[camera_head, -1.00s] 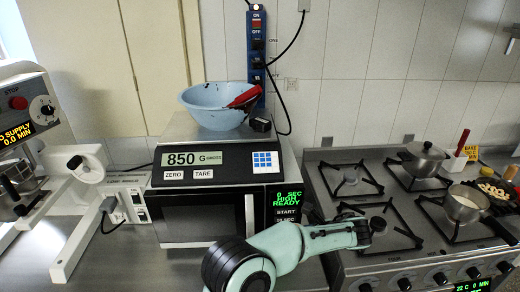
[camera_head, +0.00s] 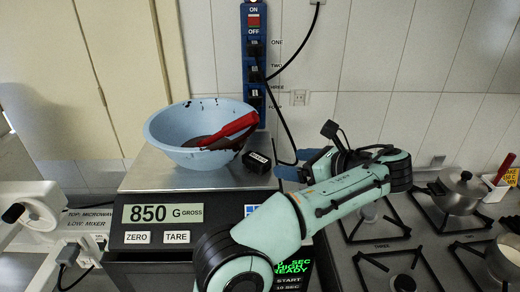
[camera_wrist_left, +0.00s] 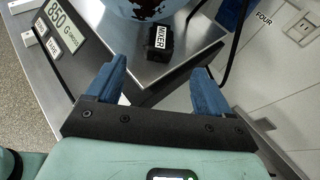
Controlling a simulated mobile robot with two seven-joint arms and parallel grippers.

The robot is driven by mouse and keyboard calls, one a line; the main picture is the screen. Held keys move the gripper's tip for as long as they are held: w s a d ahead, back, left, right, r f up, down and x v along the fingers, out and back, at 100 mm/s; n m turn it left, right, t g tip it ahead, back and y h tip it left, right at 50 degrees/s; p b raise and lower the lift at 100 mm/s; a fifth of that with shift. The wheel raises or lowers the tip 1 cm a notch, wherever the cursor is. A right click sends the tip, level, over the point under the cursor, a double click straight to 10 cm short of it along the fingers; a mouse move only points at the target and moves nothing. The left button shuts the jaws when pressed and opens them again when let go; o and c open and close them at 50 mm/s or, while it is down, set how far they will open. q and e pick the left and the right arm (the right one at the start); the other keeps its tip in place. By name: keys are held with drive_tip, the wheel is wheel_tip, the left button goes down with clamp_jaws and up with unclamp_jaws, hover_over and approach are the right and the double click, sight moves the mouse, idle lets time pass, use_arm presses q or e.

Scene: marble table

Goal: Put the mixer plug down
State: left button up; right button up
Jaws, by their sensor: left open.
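The mixer plug (camera_head: 257,161) is a small black block with a white label. It rests on the right edge of the scale's steel platform (camera_head: 150,180), beside the blue bowl (camera_head: 190,151). In the left wrist view the plug (camera_wrist_left: 160,44) reads "MIXER" and sits on the platform near its edge. My left gripper (camera_head: 298,164) is just right of the plug. Its blue fingers are apart with nothing between them. In the left wrist view the plug lies beyond the open fingertips (camera_wrist_left: 161,72), apart from both. My right gripper is not in view.
A blue power strip (camera_head: 254,70) with labelled sockets hangs on the wall behind, with a black cord looping down from it. A red-handled tool (camera_head: 232,130) lies in the bowl with dark contents. The stove with pots (camera_head: 458,190) stands to the right.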

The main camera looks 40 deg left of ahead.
sight(263, 161)
use_arm(q)
drive_tip(key=x, duration=0.7)
drive_tip(key=shift+s+a, duration=0.1)
drive_tip(key=shift+s, duration=0.1)
drive_tip(key=shift+x, duration=3.1)
drive_tip(key=shift+w, duration=0.15)
drive_tip(key=c, duration=1.1)
